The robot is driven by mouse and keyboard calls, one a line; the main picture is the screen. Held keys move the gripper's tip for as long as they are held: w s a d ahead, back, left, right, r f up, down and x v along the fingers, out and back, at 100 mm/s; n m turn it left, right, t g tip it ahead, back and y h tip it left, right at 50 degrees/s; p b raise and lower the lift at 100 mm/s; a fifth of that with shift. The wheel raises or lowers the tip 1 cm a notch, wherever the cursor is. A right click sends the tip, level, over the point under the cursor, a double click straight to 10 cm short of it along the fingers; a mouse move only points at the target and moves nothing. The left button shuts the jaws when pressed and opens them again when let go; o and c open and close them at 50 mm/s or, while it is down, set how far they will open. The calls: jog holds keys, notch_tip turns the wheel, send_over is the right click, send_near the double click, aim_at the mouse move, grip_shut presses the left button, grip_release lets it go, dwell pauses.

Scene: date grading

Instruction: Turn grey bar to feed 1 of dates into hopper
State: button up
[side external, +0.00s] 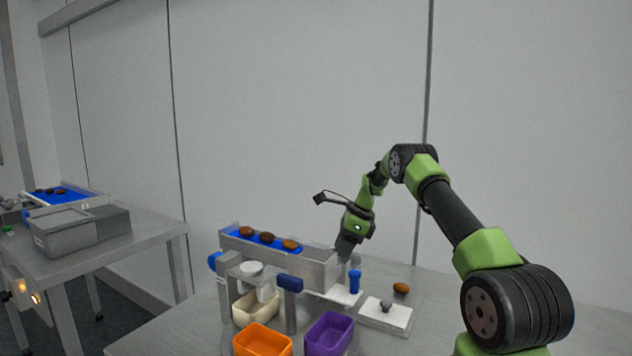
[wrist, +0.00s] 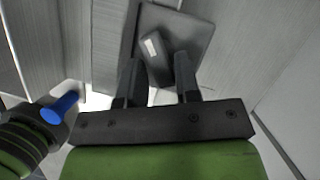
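My gripper (side external: 343,252) points down at the right end of the feeder trough (side external: 318,270). In the wrist view, its two dark fingers (wrist: 156,88) stand apart. A grey bar with a white mark (wrist: 156,62) shows between and beyond the fingertips, over a darker grey plate (wrist: 180,22). I cannot tell whether either finger touches it. The bar cannot be clearly picked out in the side view. I cannot tell which part is the hopper.
A blue post (side external: 354,282) stands close right of my gripper; it also shows in the wrist view (wrist: 60,107). Another date (side external: 401,288) lies beside a white plate (side external: 386,314). Orange (side external: 262,341), purple (side external: 329,334) and cream (side external: 244,314) bins stand in front. A grey box (side external: 62,232) sits on another table.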

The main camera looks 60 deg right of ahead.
jog(key=w+a+v, duration=0.1)
jog(key=a+v, duration=0.1)
jog(key=v, duration=0.8)
jog(key=a+r+n, duration=0.3)
jog(key=a+r, duration=0.1)
jog(key=a, duration=0.2)
jog(key=s+a+r+n+t+h, duration=0.1)
jog(key=a+r+n, duration=0.2)
jog(key=a, duration=0.4)
jog(key=s+a+r+n, duration=0.1)
jog(key=a+r+n, duration=0.3)
jog(key=a, duration=0.3)
jog(key=shift+r+n, duration=0.3)
jog(key=shift+n, duration=0.3)
